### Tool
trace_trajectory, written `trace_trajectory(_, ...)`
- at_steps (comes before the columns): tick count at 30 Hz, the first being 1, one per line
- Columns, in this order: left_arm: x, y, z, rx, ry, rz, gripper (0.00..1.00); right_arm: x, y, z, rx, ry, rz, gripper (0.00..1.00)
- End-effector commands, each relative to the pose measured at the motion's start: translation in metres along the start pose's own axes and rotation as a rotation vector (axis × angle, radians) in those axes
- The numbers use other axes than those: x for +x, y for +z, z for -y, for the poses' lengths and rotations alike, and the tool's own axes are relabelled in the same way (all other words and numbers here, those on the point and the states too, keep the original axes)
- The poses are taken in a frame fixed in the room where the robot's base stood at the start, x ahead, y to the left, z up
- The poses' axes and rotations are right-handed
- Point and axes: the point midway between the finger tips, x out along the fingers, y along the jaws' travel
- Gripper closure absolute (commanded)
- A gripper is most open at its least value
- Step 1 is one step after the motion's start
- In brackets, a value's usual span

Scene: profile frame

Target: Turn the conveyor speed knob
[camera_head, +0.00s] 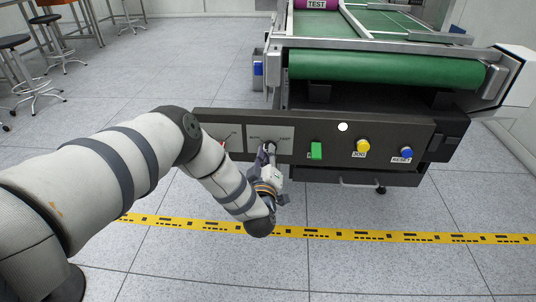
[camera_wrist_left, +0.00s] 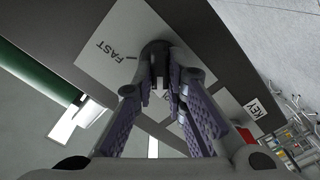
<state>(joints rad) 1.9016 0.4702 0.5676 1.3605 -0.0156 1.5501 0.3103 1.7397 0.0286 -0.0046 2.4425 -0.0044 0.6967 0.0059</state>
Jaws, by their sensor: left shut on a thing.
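The speed knob (camera_wrist_left: 155,48) is a small dark knob on a white label plate (camera_head: 254,143) on the front panel of the conveyor. FAST is printed on the plate beside it in the left wrist view. My left gripper (camera_head: 268,152) reaches the panel, and its fingers are shut on the knob, one on each side. The fingertips (camera_wrist_left: 160,62) hide part of the knob and the lettering on the other side of the plate. My right gripper is not in view.
A red control sits just left, partly behind my arm. The green conveyor belt (camera_head: 385,69) is above. Yellow floor tape (camera_head: 400,236) crosses the clear floor in front.

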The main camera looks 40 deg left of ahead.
Motion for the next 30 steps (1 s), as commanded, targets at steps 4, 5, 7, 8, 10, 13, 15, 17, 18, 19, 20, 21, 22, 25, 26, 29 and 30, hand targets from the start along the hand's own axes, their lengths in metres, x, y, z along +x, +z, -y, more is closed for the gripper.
trace_trajectory(4,-0.0008,0.0011,0.0013,-0.056,-0.001,0.003,1.00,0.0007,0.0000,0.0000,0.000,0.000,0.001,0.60)
trace_trajectory(5,-0.0009,0.0011,0.0013,-0.064,-0.001,0.003,1.00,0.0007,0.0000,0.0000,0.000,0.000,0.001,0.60)
trace_trajectory(7,-0.0009,0.0012,0.0013,-0.081,-0.001,0.003,1.00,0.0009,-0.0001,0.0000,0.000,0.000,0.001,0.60)
trace_trajectory(8,-0.0009,0.0012,0.0013,-0.087,-0.001,0.004,1.00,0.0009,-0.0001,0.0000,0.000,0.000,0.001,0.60)
trace_trajectory(10,-0.0009,0.0013,0.0012,-0.097,-0.001,0.004,1.00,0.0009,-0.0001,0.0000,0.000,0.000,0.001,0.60)
trace_trajectory(13,-0.0010,0.0014,0.0012,-0.106,-0.001,0.004,1.00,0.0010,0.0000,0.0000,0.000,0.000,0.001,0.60)
trace_trajectory(15,-0.0010,0.0014,0.0011,-0.109,-0.001,0.004,1.00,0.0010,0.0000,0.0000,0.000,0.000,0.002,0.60)
trace_trajectory(17,-0.0010,0.0015,0.0011,-0.110,-0.001,0.004,1.00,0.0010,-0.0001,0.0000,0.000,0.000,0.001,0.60)
trace_trajectory(18,-0.0011,0.0015,0.0011,-0.110,-0.001,0.005,1.00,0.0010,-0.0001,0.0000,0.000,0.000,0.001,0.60)
trace_trajectory(19,-0.0011,0.0015,0.0011,-0.110,-0.001,0.005,1.00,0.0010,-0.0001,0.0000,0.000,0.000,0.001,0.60)
trace_trajectory(20,-0.0011,0.0016,0.0011,-0.110,-0.001,0.005,1.00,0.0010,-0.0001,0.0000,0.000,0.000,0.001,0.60)
trace_trajectory(21,-0.0011,0.0016,0.0011,-0.110,-0.001,0.005,1.00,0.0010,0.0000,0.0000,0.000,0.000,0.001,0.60)
trace_trajectory(22,-0.0011,0.0016,0.0011,-0.110,-0.001,0.005,1.00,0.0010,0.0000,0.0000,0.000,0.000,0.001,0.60)
trace_trajectory(25,-0.0011,0.0017,0.0011,-0.110,-0.002,0.005,0.83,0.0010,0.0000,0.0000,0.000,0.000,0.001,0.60)
trace_trajectory(26,-0.0011,0.0017,0.0011,-0.110,-0.002,0.005,0.76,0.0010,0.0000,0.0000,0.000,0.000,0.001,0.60)
trace_trajectory(29,-0.0009,0.0013,0.0009,-0.109,-0.001,0.004,0.68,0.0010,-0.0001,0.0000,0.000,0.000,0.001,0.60)
trace_trajectory(30,-0.0008,0.0012,0.0008,-0.109,-0.001,0.004,0.68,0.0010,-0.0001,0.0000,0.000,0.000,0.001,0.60)
